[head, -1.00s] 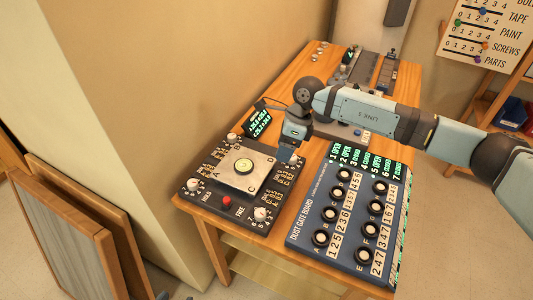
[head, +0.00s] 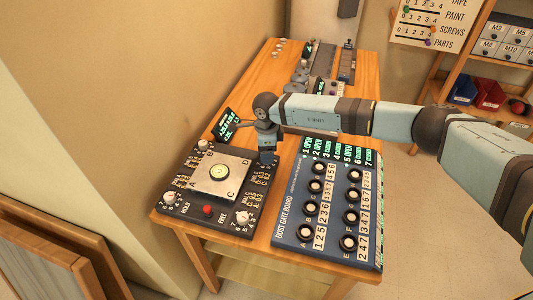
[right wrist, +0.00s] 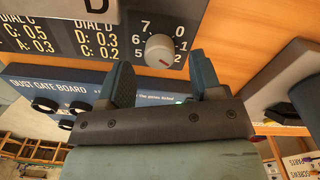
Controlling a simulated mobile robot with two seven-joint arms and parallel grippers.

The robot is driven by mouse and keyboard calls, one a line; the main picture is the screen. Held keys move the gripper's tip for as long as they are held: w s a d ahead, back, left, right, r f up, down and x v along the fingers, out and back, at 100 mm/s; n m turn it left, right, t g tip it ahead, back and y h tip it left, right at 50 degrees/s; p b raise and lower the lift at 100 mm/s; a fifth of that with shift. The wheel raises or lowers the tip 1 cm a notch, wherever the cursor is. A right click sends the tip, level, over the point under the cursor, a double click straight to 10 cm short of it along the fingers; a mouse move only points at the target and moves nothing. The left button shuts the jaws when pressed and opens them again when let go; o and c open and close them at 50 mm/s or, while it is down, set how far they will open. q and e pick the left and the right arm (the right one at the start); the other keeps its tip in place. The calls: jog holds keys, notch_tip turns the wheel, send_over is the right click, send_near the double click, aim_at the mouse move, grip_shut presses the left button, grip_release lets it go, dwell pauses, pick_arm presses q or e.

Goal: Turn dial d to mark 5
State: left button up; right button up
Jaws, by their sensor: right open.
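The dial panel (head: 182,209) is a dark board with a raised pale plate, a round yellow-green level, a red button and white knobs near its corners. My right gripper (head: 267,157) points down over its far right corner and hides the knob there in the head view. In the right wrist view that white knob (right wrist: 159,50) has a red pointer line on its lower part and numbers around it; a letter D shows on the plate beside it.
The blue dust gate board (head: 288,232) lies close to the right of the panel. A small green-lit display (head: 227,124) stands behind the panel. More devices stand at the table's far end. Bare wood (head: 238,95) shows at the left back. A wall borders the left side.

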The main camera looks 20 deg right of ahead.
jog(key=shift+f, duration=1.15)
jog(key=c, duration=0.9)
